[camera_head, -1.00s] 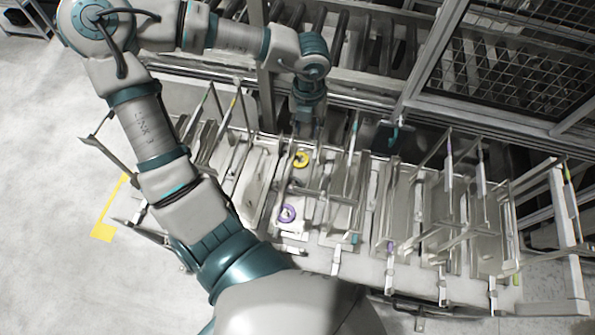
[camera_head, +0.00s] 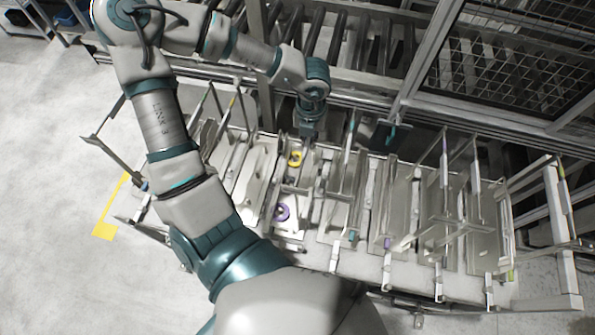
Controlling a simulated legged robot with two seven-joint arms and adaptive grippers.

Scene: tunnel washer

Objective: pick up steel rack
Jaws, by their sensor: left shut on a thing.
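The steel rack (camera_head: 290,228) is a narrow metal frame with a yellow ring (camera_head: 295,158) and a purple ring (camera_head: 281,211) on it. It stands among several similar upright metal frames in the middle of the picture. My left gripper (camera_head: 309,136) reaches down from above at the rack's far end and is shut on it. The fingertips are small and partly hidden, so the exact grip point is unclear. I cannot tell whether the rack is clear of its support. My right gripper is not in view.
Other metal frames with thin posts (camera_head: 445,180) crowd close on both sides. Behind are a roller conveyor (camera_head: 340,40) and a mesh guard (camera_head: 510,65). A dark panel (camera_head: 388,136) stands right of the gripper. The floor (camera_head: 50,170) at left is open, with a yellow mark (camera_head: 104,231).

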